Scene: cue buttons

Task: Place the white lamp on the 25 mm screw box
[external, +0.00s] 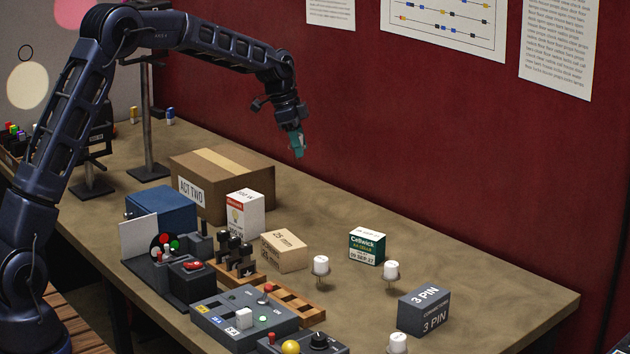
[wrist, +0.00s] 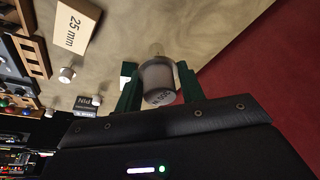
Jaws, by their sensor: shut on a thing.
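My gripper (external: 298,146) is raised above the table near the red wall, well behind and above the boxes. In the wrist view its teal fingers (wrist: 160,88) are shut on a pale grey-white lamp (wrist: 158,82) with a rounded body. In the external view the held lamp cannot be made out. The 25 mm screw box (external: 285,251) is a tan carton on the table, with a bare top. It also shows in the wrist view (wrist: 76,25) at the upper left, apart from the lamp.
Other white lamps (external: 320,265), (external: 391,270), (external: 398,343) stand on the table. A green Cellwick box (external: 367,247) and a grey 3 PIN box (external: 424,312) stand to the right. A white bulb carton (external: 244,214), large cardboard box (external: 222,190) and control panels (external: 245,318) crowd the left.

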